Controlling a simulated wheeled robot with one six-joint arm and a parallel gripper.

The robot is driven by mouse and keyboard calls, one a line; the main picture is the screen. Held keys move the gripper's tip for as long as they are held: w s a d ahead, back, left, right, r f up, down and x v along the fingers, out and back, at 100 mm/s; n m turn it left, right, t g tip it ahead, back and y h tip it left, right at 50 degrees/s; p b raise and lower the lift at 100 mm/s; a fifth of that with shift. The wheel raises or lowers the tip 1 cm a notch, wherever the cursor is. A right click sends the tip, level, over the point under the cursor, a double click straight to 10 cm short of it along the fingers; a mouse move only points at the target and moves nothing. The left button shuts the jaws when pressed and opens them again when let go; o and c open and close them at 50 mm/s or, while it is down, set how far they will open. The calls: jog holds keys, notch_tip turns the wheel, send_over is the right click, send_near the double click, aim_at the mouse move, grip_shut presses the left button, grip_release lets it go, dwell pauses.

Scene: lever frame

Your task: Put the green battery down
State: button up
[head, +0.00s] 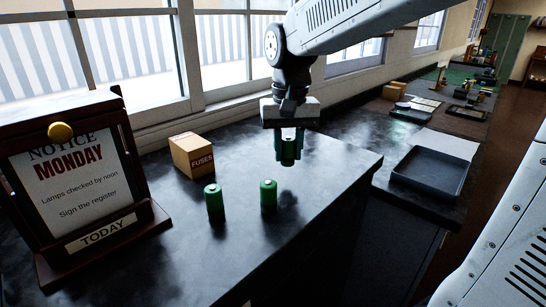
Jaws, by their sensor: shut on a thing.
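My gripper (289,148) hangs above the dark counter (325,185), pointing down. It is shut on a green battery (288,152), held upright between the fingers, with clear space below it. Two other green batteries stand upright on the counter: one (214,199) at the left and one (268,196) below and a little left of my gripper. The fingers hide parts of the held battery.
A cardboard box marked FUSES (191,155) stands behind the standing batteries. A framed notice stand (75,185) is at the left. A black tray (431,172) lies on the right. Bare counter lies right of the standing batteries, up to the front edge.

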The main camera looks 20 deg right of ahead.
jog(key=w, duration=0.1)
jog(key=w+a, duration=0.1)
jog(key=w, duration=0.1)
jog(key=shift+w+a+f, duration=0.25)
jog(key=shift+w+a, duration=0.05)
jog(key=shift+w, duration=0.1)
jog(key=shift+f, duration=1.65)
jog(key=shift+f, duration=0.1)
jog(key=o, duration=1)
